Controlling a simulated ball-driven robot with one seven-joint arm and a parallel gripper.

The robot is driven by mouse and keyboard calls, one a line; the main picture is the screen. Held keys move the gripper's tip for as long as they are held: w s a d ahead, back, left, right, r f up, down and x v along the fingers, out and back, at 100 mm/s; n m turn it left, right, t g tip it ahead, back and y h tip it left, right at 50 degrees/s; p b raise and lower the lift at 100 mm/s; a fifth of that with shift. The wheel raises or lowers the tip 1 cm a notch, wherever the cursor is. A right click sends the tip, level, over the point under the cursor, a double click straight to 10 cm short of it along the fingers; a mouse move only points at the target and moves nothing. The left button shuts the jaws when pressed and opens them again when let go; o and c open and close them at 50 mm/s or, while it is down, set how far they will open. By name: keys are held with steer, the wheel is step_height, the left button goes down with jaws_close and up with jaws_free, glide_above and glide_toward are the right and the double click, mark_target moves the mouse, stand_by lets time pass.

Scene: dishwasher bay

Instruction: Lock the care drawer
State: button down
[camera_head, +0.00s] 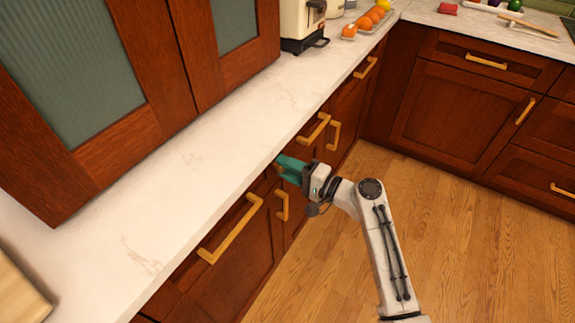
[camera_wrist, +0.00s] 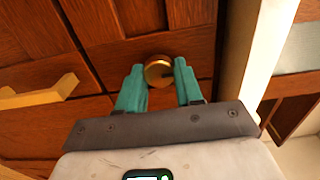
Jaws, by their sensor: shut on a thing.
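A round brass lock knob (camera_wrist: 158,71) with a dark slot sits on a brown wooden front (camera_wrist: 112,77) just below the counter, in the wrist view. My gripper (camera_wrist: 158,67) has its two teal fingers on either side of the knob and is shut on it. In the head view my gripper (camera_head: 282,164) is at the cabinet fronts under the counter edge, and its fingers and arm hide the knob there. I cannot tell from the knob whether the drawer is locked.
The pale counter (camera_head: 190,190) runs just above my gripper. Brass bar handles stick out nearby, one nearer (camera_head: 230,230) and one farther (camera_head: 314,129). The wooden floor (camera_head: 335,250) is clear.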

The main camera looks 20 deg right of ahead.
stand_by(0.5)
steer(key=c, duration=0.8)
jaws_free()
steer(key=v, duration=1)
steer(key=shift+s+d, duration=0.25)
steer(key=shift+s, duration=0.05)
